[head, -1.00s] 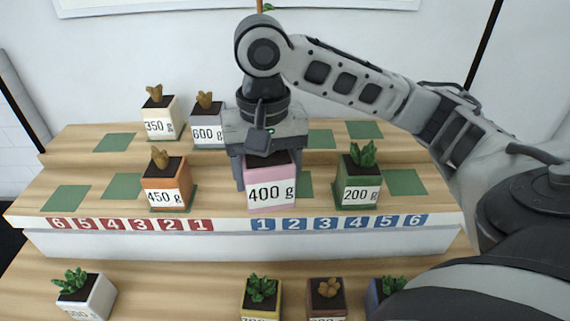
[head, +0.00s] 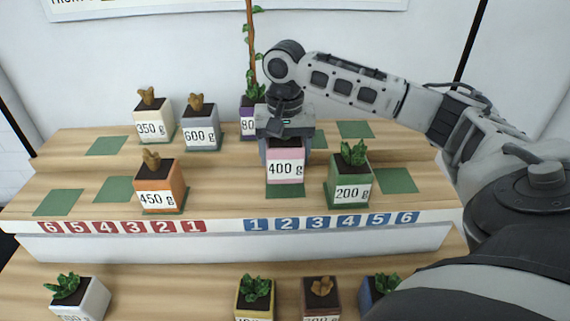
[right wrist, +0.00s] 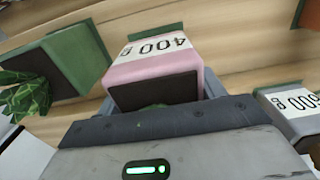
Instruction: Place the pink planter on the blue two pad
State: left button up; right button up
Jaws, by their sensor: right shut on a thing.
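The pink planter (head: 286,175), labelled 400 g, is held upright by my right gripper (head: 285,150) over the wooden stand. It appears just behind or above a green pad (head: 286,191). In the right wrist view the pink planter (right wrist: 165,70) sits between the jaws, which are shut on it. The blue two label (head: 287,224) is on the stand's front edge, between the blue one and blue three labels. I cannot tell which green pad belongs to it. My left gripper is not in view.
The green 200 g planter (head: 350,190) stands close to the right. A purple planter (head: 248,128) with a tall plant stands behind, left of the gripper. Empty pads lie at right (head: 393,181) and back right (head: 355,130). Several planters stand on the lower front shelf.

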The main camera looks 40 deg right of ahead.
aim_at(285, 165)
jog(key=f, duration=0.3)
jog(key=shift+w+d+f, duration=0.15)
jog(key=shift+w+d, duration=0.05)
jog(key=shift+d, duration=0.05)
jog(key=shift+f, duration=0.2)
jog(key=shift+f, duration=0.15)
jog(key=o, duration=1.3)
jog(key=shift+c, duration=0.2)
notch_tip(285, 165, up, 12)
jog(key=shift+a+r, duration=0.1)
jog(key=shift+r, duration=0.05)
